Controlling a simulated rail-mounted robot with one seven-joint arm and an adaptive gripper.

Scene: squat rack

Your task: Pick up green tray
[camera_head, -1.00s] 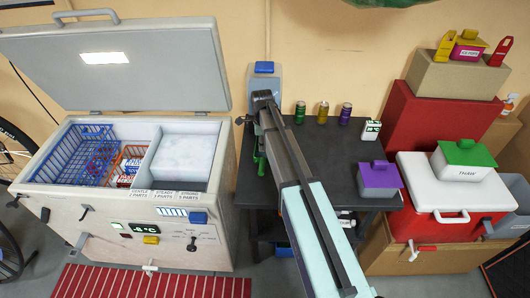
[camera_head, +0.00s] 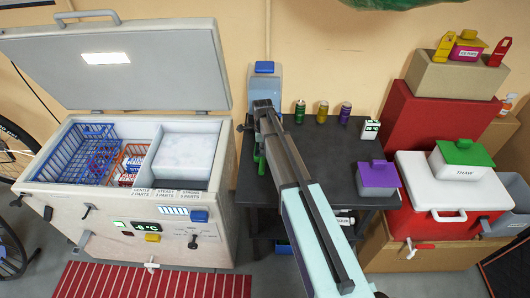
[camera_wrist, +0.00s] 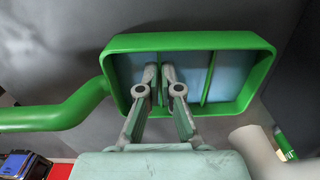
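The green tray (camera_wrist: 190,41) fills the upper middle of the wrist view. It has a raised green rim, pale blue inner faces and thin green dividers. A thick green handle (camera_wrist: 60,112) bends off to its left. My gripper (camera_wrist: 159,70) reaches into the tray, its two fingers close together on either side of the left divider. They appear closed on that divider; the contact itself is hard to see. In the head view, my gripper (camera_head: 262,112) is over the left end of the dark table, and my arm hides most of the tray; a small green part (camera_head: 260,160) shows beside it.
The dark table (camera_head: 320,165) also carries a blue-lidded dispenser (camera_head: 265,88), several cans (camera_head: 322,112) and a purple-lidded box (camera_head: 378,178). An open freezer (camera_head: 130,215) stands to the left. Red coolers and boxes (camera_head: 440,110) crowd the right.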

